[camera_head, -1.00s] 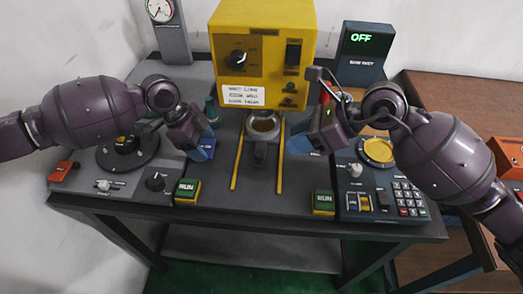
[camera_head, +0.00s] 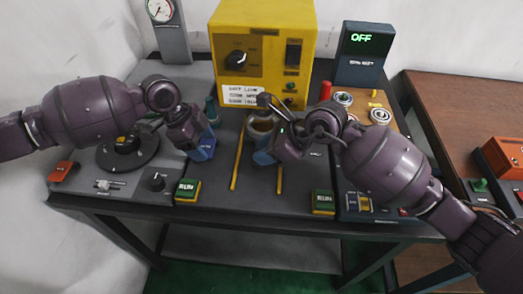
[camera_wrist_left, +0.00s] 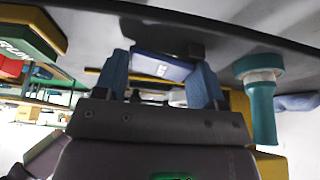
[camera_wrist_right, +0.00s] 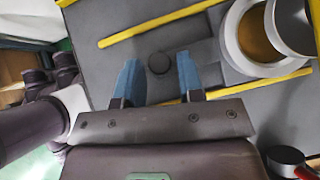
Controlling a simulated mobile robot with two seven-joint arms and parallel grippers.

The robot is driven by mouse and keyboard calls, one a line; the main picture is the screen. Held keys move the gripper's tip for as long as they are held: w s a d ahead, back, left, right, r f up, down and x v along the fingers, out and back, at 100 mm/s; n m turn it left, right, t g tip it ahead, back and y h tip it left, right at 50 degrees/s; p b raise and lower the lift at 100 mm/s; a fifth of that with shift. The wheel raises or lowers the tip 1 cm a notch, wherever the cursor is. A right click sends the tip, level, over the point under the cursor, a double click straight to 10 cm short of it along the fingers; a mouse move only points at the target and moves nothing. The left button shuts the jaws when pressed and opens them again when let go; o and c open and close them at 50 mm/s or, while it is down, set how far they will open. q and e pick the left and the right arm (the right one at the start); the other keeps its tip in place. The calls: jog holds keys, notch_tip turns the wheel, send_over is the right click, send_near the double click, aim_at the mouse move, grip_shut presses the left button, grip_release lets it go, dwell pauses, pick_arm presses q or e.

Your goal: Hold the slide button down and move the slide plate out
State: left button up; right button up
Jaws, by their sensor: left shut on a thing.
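The slide button appears as a blue block with a small label, seen in the left wrist view (camera_wrist_left: 160,66) and in the head view (camera_head: 209,144). My left gripper (camera_head: 202,151) is shut on it, a finger on each side. The slide plate (camera_wrist_right: 205,60) is a grey plate between two yellow rails, with a round ring seat (camera_wrist_right: 262,38), brown inside, at one end. A dark round knob (camera_wrist_right: 158,63) stands on the plate. My right gripper (camera_head: 265,158) is open above the plate, its fingertips on either side of the knob; contact cannot be told.
A yellow press housing (camera_head: 262,50) stands behind the plate. Green RUN buttons sit at the left (camera_head: 187,190) and right (camera_head: 323,202) of the rails. A teal post (camera_wrist_left: 261,105) stands beside my left gripper. Bearing rings (camera_head: 380,115) lie at the right, behind my right arm.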

pick_arm(q)
jog(key=shift+s+f, duration=0.2)
jog(key=shift+f, duration=0.15)
pick_arm(e)
jog(key=shift+a+f, duration=0.45)
jog(key=shift+f, duration=0.15)
jog(key=shift+c, duration=0.5)
grip_shut()
jog(key=s, duration=1.5)
jog(key=shift+s+a, duration=0.1)
jog(key=shift+a, duration=0.15)
jog(key=shift+o, duration=0.5)
grip_release()
jog(key=shift+d+r, duration=0.1)
